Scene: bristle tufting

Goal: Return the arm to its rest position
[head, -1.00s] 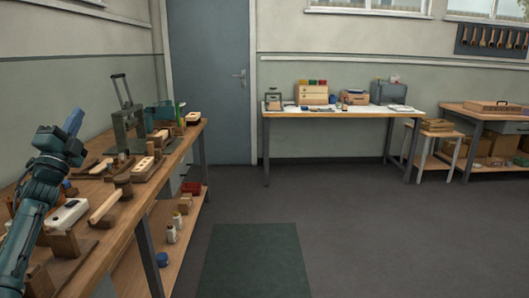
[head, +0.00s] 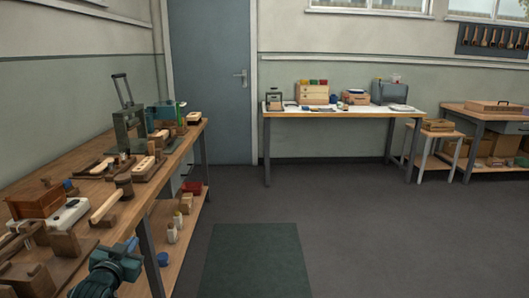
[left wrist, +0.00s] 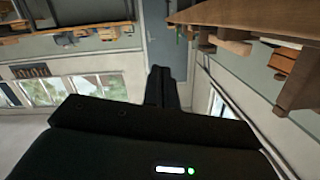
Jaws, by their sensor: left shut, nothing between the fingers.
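My left arm comes in at the bottom left of the head view, low at the front edge of the workbench. Its gripper (head: 131,245) points up and away there, small and partly hidden by the wrist. In the left wrist view the two dark fingers (left wrist: 162,75) are together with nothing between them. The gripper is clear of the objects on the bench. My right gripper is in neither view.
A green mat (head: 255,260) lies on open floor. Another table (head: 340,114) stands at the back.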

